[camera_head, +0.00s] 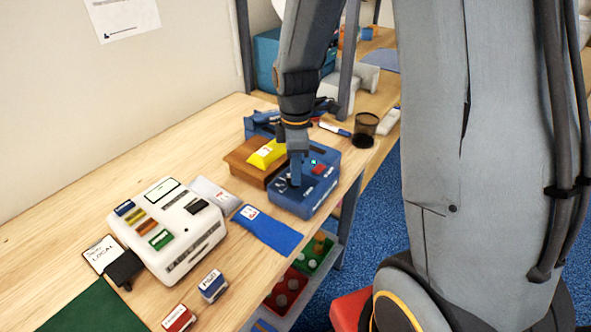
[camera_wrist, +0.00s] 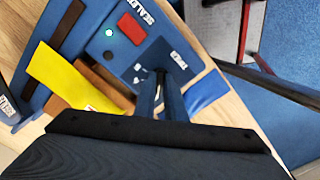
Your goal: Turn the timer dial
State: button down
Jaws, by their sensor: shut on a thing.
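The timer dial sits on the blue sealer box (camera_head: 318,191), at its near left part, and my gripper mostly hides it. My gripper (camera_head: 293,182) points down onto the box and is shut on the dial. In the wrist view my gripper's fingers (camera_wrist: 162,82) meet at the dial, beside a label that seems to read "TIMER". The dial's pointer direction cannot be made out.
A yellow packet (camera_head: 266,153) lies on a brown box (camera_head: 243,163) left of the sealer. A white machine (camera_head: 172,236), a blue cloth (camera_head: 268,229) and stamps (camera_head: 213,285) are on the wooden table. A dark mesh cup (camera_head: 365,128) stands behind.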

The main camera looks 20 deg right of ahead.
dwell(0.3)
jog(key=c, duration=1.8)
grip_release()
jog(key=shift+r, duration=0.1)
jog(key=shift+s+r+b, duration=0.1)
jog(key=shift+r+b, duration=0.75)
jog(key=shift+r, duration=3)
jog(key=shift+m, duration=0.3)
